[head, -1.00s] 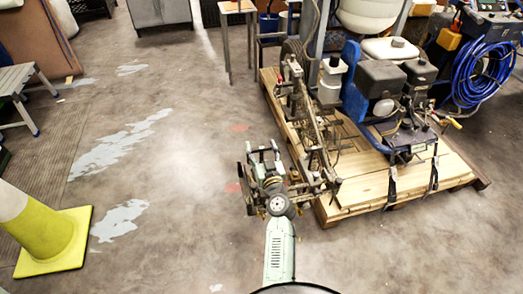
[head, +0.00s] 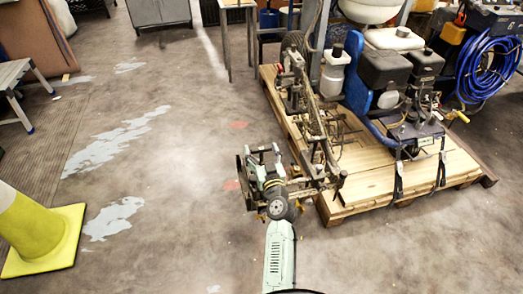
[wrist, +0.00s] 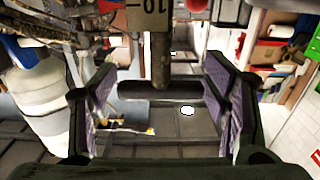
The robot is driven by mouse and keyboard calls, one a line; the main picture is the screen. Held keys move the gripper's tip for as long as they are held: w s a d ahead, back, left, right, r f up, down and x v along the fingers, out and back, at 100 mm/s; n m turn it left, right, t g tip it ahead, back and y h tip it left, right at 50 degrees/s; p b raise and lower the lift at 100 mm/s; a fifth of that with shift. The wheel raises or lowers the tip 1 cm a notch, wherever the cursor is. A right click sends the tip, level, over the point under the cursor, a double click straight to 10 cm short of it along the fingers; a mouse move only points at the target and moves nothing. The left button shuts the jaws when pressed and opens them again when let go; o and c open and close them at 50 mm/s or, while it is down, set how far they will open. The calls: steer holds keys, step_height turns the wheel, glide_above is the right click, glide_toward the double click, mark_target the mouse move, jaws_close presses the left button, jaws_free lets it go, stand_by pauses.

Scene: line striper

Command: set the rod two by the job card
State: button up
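The line striper (head: 385,85), with blue frame and dark engine, stands on a wooden pallet (head: 430,185). Its metal side assembly (head: 318,135) reaches toward my gripper (head: 262,158), which is at its near left end. In the wrist view, my gripper (wrist: 163,105) is open, with its purple-grey pads wide apart. A dark crossbar (wrist: 160,90) spans behind the gap. I cannot tell whether the rod touches a pad. I cannot make out a job card.
A yellow-green cone (head: 40,235) stands at the lower left, and a grey step stool (head: 15,85) is behind it. Blue hose coils (head: 487,65) hang at the right.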

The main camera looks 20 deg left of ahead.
steer(key=shift+o, duration=1)
steer(key=shift+r, duration=0.2)
steer(key=v, duration=0.7)
steer(key=shift+s, duration=0.2)
steer(key=shift+r, duration=0.1)
